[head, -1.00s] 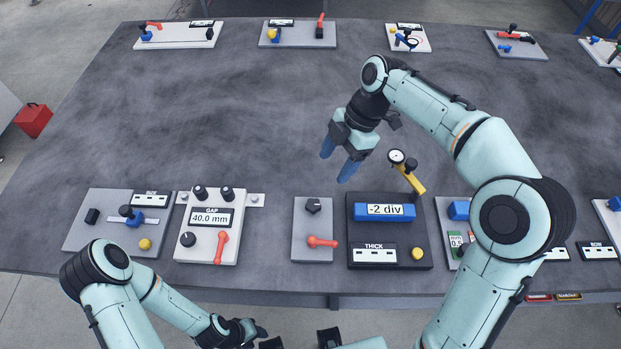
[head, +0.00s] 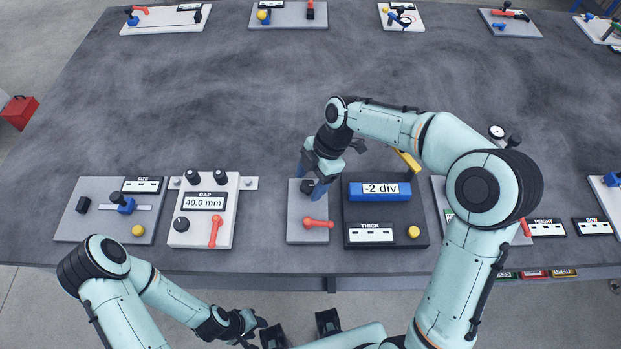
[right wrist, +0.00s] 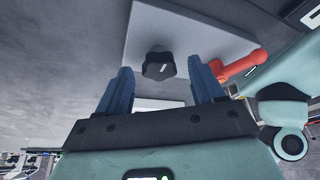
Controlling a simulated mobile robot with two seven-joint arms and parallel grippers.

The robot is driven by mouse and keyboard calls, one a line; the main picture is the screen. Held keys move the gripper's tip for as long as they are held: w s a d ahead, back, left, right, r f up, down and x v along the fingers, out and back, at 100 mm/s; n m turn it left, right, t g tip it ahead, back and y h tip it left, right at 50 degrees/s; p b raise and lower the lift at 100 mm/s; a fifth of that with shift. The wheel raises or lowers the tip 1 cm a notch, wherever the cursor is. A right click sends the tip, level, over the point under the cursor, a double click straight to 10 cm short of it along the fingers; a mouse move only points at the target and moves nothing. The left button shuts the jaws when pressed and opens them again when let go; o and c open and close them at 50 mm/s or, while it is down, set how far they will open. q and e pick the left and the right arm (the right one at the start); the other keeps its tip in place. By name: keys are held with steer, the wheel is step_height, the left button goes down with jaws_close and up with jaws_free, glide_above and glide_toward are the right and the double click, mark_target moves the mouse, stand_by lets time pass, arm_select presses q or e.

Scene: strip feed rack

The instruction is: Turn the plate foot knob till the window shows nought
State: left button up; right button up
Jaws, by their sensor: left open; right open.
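The knob is dark, with a white mark, on a grey plate (head: 306,233); in the right wrist view the knob (right wrist: 158,66) sits ahead of my fingers. My right gripper (head: 310,180) is open, its two blue fingers low over the top of this plate. In the right wrist view the fingers (right wrist: 162,92) stand apart to either side of the knob, with nothing between them clearly touched. The window (head: 380,190) on the black block reads -2 div. My left gripper (head: 243,324) is open and empty at the near side, off the table's front edge.
A red lever (head: 318,223) sits on the same plate, right below the knob; it also shows in the right wrist view (right wrist: 240,66). The black THICK block (head: 386,214) stands to the right. A white GAP panel (head: 204,232) stands to the left. The table's middle is clear.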

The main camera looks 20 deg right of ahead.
steer(key=c, duration=1.1)
steer(key=shift+o, duration=0.2)
steer(key=shift+s+f+m+t+b, duration=0.15)
steer(key=shift+m+t+b, duration=0.55)
steer(key=shift+m+b, duration=0.95)
steer(key=m+t+b, duration=0.1)
steer(key=m, duration=0.3)
steer(key=shift+s+b, duration=0.1)
steer(key=shift+b, duration=0.25)
steer(key=m+t+b, duration=0.1)
steer(key=m, duration=0.1)
steer(key=m+h, duration=0.1)
steer(key=m, duration=0.1)
steer(key=shift+s+a+t+b, duration=0.1)
steer(key=shift+t+b, duration=0.25)
steer(key=shift+t, duration=0.05)
arm_select(q)
step_height(320, 180, down, 8)
steer(key=s+b, duration=0.1)
steer(key=s, duration=0.1)
steer(key=shift+f+b, duration=0.2)
steer(key=shift+b, duration=0.1)
arm_select(e)
steer(key=shift+a+m+t+h, duration=0.1)
steer(key=shift+m+t+h, duration=0.45)
steer(key=shift+m, duration=1.6)
steer(key=shift+r, duration=0.2)
